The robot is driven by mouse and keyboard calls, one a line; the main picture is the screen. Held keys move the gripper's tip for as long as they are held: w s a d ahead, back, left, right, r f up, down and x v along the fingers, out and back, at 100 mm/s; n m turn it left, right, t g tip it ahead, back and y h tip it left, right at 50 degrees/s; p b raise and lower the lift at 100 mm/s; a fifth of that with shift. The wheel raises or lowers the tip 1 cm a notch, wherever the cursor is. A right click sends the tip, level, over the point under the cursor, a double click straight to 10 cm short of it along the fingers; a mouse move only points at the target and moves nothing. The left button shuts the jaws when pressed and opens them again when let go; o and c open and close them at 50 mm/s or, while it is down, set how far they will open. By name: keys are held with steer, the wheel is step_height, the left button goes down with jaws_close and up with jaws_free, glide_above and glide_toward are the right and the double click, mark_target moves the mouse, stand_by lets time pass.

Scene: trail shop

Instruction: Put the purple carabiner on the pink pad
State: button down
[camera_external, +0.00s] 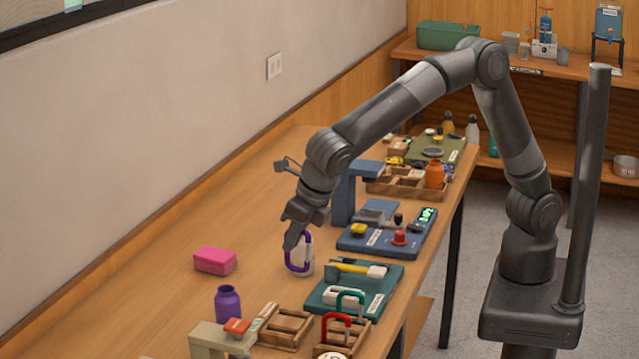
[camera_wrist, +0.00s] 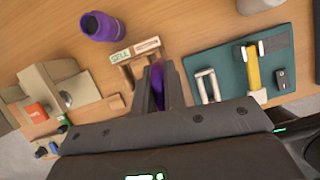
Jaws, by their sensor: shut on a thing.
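The purple carabiner (camera_external: 289,257) hangs upright below my gripper (camera_external: 298,238) in the external view, above the wooden table. In the wrist view, a purple strip of the carabiner (camera_wrist: 157,77) shows between the two fingers of my gripper (camera_wrist: 160,80); the fingers hide much of it. My gripper is shut on the carabiner. The pink pad (camera_external: 215,261) is a thick pink block on the table, left of my gripper and apart from the carabiner. The pad does not show in the wrist view.
A purple bottle (camera_external: 228,303) stands in front of the pink pad. A teal mat (camera_external: 333,302) with a yellow-handled tool lies right of the carabiner. Wooden trays (camera_external: 287,327) and red and green carabiners are at the front. The table left of and behind the pad is clear.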

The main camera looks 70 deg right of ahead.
steer(key=w+d+r+m+h, duration=0.1)
steer(key=w+d+r+m, duration=0.1)
steer(key=w+d, duration=1)
steer(key=w+d+r+m, duration=0.1)
steer(key=w+d, duration=0.9)
steer(key=d, duration=0.4)
glide_above(223, 255)
step_height(223, 255, down, 7)
steer(key=shift+d+f, duration=0.1)
steer(key=shift+f, duration=1.65)
steer(key=shift+f, duration=0.15)
steer(key=c, duration=1.5)
jaws_free()
